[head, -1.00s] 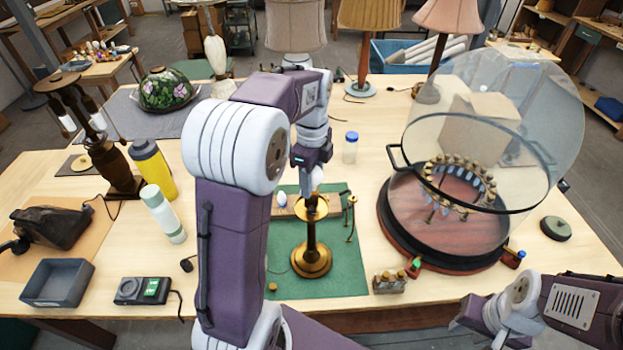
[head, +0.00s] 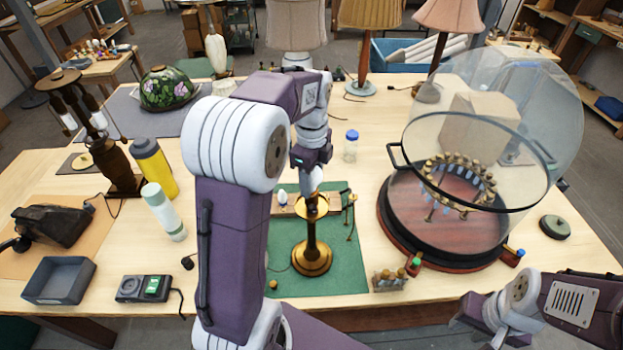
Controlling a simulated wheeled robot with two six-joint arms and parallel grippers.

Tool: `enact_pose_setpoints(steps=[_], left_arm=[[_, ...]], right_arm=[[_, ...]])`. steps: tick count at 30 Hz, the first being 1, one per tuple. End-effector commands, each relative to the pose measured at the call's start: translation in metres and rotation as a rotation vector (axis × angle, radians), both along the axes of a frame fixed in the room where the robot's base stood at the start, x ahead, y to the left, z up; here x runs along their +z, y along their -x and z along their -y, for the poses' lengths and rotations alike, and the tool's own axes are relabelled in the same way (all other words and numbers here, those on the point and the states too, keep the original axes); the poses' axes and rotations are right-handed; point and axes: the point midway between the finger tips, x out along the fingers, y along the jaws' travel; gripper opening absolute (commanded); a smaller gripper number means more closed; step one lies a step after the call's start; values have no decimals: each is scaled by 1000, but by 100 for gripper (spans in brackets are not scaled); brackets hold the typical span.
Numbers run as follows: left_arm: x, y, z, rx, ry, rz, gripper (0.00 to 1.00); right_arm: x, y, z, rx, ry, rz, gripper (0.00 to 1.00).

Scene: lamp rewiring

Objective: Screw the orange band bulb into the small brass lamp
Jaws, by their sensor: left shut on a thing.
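The small brass lamp (head: 312,258) stands upright on the green mat, its round cup at the top. My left gripper (head: 314,186) points down right above this cup. It is shut on a small pale thing, apparently the bulb, mostly hidden between the fingers. I cannot make out an orange band, nor tell whether the bulb touches the socket. My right gripper (head: 480,318) is at the lower right edge, away from the lamp; its fingers are not clear.
A white bulb (head: 281,198) stands on a wooden strip behind the lamp. A glass-domed bulb carousel (head: 445,240) is to the right, with a small bulb holder (head: 388,281) in front. A green bottle (head: 163,212) and grey tray (head: 60,281) are left. The mat's (head: 345,270) front right is clear.

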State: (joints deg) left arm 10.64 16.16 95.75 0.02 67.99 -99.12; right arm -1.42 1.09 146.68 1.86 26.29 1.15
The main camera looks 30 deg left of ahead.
Motion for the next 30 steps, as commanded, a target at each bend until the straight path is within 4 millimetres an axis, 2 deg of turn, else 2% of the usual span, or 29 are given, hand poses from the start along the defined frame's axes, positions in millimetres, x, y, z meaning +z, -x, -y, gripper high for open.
enact_pose_setpoints(steps=[1, 3, 4, 8, 12, 16, 24, 25, 27, 30], left_arm=[[0, 0, 0, 0, 0, -1, 32], [0, 0, 0, 0, 0, -1, 13], [0, 0, 0, 0, 0, -1, 11], [3, 1, 0, -114, 1, -3, 11], [4, 1, 0, -434, 1, -4, 11], [2, 1, 0, -646, 1, -3, 11], [-1, 0, 0, -703, -1, -1, 11], [-1, 0, 0, -703, -1, -1, 52], [-1, 0, 0, -702, -1, -1, 71], [-1, 0, 0, -701, -1, -1, 72]], right_arm=[[0, 0, 0, 0, 0, 0, 36], [0, 0, 0, 0, 0, 0, 36], [0, 0, 0, 0, 0, 0, 36], [7, 0, 0, 0, 0, 0, 36], [19, 0, 0, 0, 0, 0, 36], [23, 0, 0, 0, 0, 0, 36], [23, 0, 0, 0, 0, 0, 36], [23, 0, 0, 0, 0, 0, 36], [23, 0, 0, 0, 0, 0, 36], [23, 0, 0, 0, 0, 0, 36]])
